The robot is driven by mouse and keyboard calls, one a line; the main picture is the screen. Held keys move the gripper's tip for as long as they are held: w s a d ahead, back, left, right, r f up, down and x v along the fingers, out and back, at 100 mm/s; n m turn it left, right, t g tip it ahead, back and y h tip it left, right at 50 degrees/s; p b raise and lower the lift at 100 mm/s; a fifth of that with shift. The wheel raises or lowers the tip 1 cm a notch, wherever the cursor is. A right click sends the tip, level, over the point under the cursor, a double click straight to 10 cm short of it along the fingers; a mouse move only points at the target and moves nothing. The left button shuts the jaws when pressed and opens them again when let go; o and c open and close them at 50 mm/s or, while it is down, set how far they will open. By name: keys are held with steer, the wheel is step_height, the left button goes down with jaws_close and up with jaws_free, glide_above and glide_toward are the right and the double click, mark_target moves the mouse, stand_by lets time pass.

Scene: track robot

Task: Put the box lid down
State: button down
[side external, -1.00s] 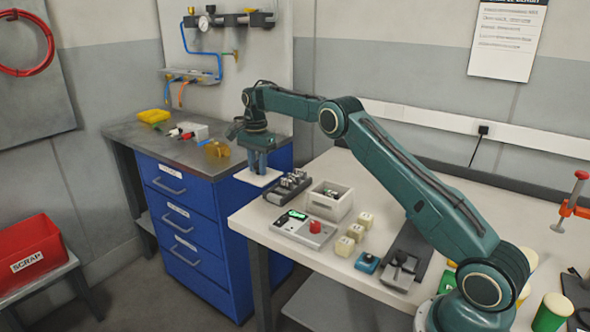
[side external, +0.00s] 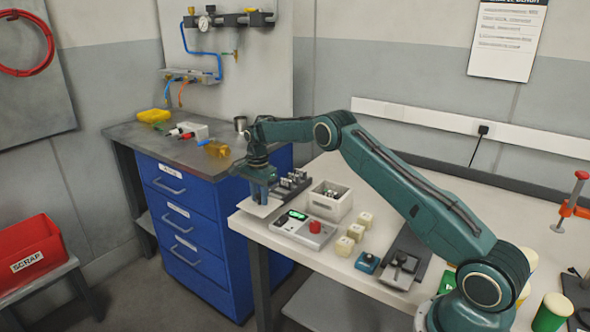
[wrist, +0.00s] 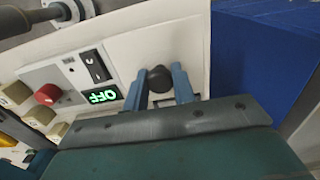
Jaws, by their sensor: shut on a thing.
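The box lid (side external: 259,209) is a flat white plate at the left end of the white bench, near its corner. Its dark round knob (wrist: 160,79) shows in the wrist view. My gripper (side external: 262,196) points down over the lid, and its blue fingers (wrist: 161,86) are shut on the knob from both sides. The lid looks level and very low at the bench top; I cannot tell whether it touches. The open white box (side external: 330,207) stands to the right of the lid, with small parts inside.
A control panel (side external: 296,237) with a green display and red button stands right of the lid. A dark rack (side external: 290,183) of metal parts is behind it. Cream blocks (side external: 355,232) stand further right. The blue drawer cabinet (side external: 190,235) is beyond the bench's left edge.

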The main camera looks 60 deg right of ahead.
mark_target(260, 203)
steer(key=shift+f, duration=1.5)
steer(key=shift+f, duration=0.1)
steer(key=c, duration=1.1)
jaws_free()
steer(key=shift+c, duration=0.2)
step_height(260, 203, up, 12)
steer(key=shift+r, duration=0.1)
